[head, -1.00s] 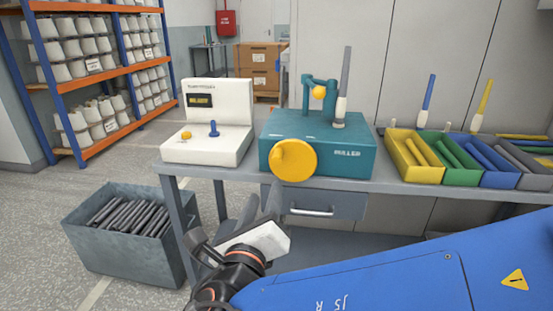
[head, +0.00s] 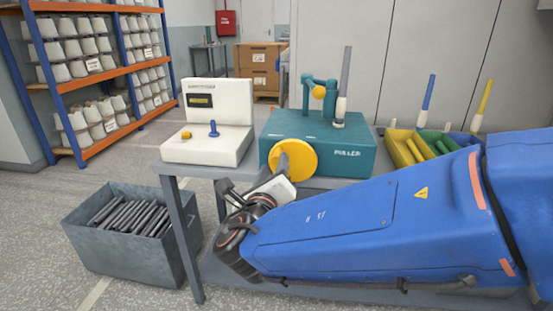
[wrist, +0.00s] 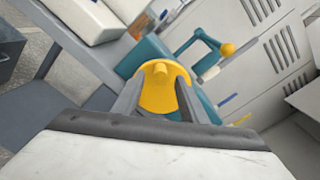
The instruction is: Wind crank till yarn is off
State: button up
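The teal puller machine (head: 345,160) stands on the bench, with a yellow crank wheel (head: 303,158) on its front. The crank's knob (wrist: 161,70) shows in the wrist view. A white bobbin with a dark grey yarn sleeve (head: 347,75) stands upright on top of the machine. My gripper (head: 279,172) is at the crank's left side in the head view, one finger overlapping the wheel. In the wrist view my gripper (wrist: 162,84) has its fingers apart, one on each side of the wheel, with the knob between and just beyond them. Contact cannot be told.
A white device (head: 212,130) with a dark display stands left of the machine. Coloured trays (head: 400,152) are partly hidden behind my arm. A grey bin (head: 125,235) of dark sleeves is on the floor at left. A teal arm with a yellow ball (head: 317,91) rises from the machine.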

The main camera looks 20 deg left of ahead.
aim_at(292, 164)
jog(key=shift+x, duration=2.3)
grip_shut()
